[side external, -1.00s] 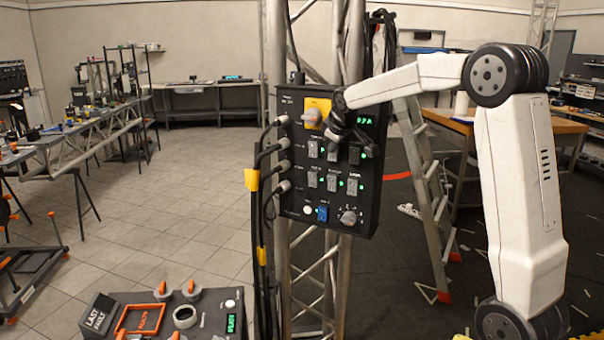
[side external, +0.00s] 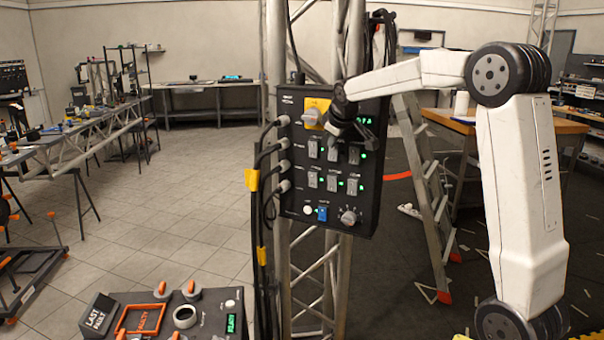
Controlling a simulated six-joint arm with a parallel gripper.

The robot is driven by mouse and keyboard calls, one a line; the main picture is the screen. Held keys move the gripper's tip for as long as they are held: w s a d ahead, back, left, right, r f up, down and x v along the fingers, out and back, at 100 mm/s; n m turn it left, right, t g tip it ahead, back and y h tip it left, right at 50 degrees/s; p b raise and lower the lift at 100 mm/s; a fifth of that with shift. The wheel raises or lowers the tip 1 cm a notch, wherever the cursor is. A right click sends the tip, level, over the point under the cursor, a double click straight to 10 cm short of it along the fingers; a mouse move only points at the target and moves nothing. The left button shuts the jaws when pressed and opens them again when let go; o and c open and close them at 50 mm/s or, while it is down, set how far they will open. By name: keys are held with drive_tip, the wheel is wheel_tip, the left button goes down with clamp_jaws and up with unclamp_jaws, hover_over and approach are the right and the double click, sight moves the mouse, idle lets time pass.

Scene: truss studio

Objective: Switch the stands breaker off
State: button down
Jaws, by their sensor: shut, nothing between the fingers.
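The breaker panel (side external: 297,195) is a black box on the metal truss. It carries two rows of grey breaker switches with small green lights; an upper-row breaker (side external: 314,149) and a lower-row breaker (side external: 331,182) show clearly. The labels are too small to read, so I cannot tell which is the stands breaker. My gripper (side external: 334,129) is shut and empty at the panel's upper middle, just above the upper row. It partly hides the panel there, and I cannot tell whether it touches anything.
A yellow-backed rotary handle (side external: 313,113) is immediately left of my gripper. A blue switch (side external: 322,214) and a grey knob (side external: 349,217) are below the breakers. Black cables (side external: 256,215) hang at the panel's left. A ladder (side external: 425,190) stands right; a control box (side external: 205,315) is below left.

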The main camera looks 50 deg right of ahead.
drive_tip(key=shift+a, duration=0.15)
drive_tip(key=v, duration=1.2)
drive_tip(key=shift+w+a, duration=0.25)
drive_tip(key=shift+a, duration=0.15)
drive_tip(key=s+a+f+g+y, duration=0.1)
drive_tip(key=a+f+y, duration=0.1)
drive_tip(key=a+f, duration=0.6)
drive_tip(key=s+a+f+y, duration=0.1)
drive_tip(key=a+f, duration=0.3)
drive_tip(key=f, duration=0.7)
drive_tip(key=s+a+f+g+y, duration=0.2)
drive_tip(key=s+a+f, duration=0.7)
drive_tip(key=s+f, duration=0.3)
drive_tip(key=shift+f+m, duration=0.3)
drive_tip(key=shift+f, duration=0.4)
